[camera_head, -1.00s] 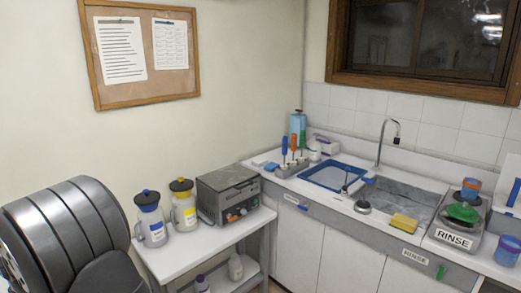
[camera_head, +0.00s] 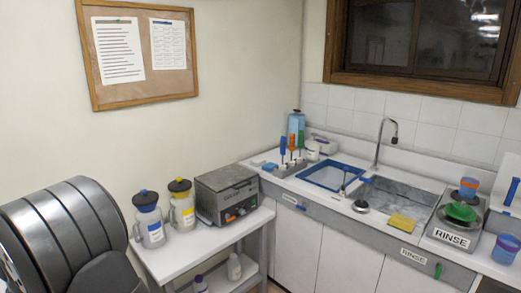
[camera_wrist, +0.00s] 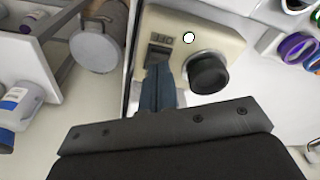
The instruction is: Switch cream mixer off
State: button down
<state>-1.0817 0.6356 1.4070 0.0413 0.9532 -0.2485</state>
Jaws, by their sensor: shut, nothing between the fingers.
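A beige box with a black round knob (camera_wrist: 208,73) shows at the top of the wrist view, and I take it to be the cream mixer (camera_wrist: 212,22). A small dark switch (camera_wrist: 158,52) with a label above it sits on its face, left of the knob. A small white round spot (camera_wrist: 189,38) shows between them. My gripper (camera_wrist: 163,68) is shut and empty, its dark blue fingertips at or just below the switch. I cannot tell whether they touch it, and they hide part of it. The head view does not show this box or my gripper.
In the wrist view, several coloured rings (camera_wrist: 297,47) lie on the right, and a grey cylindrical container (camera_wrist: 97,48) is at the upper left. In the head view, a grey device (camera_head: 228,190) and two jugs stand on a side table (camera_head: 185,250) beside the sink counter.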

jog(key=shift+f, duration=0.85)
dwell(0.6)
jog(key=shift+r, duration=3.55)
jog(key=shift+f, duration=3.5)
jog(key=shift+r, duration=0.1)
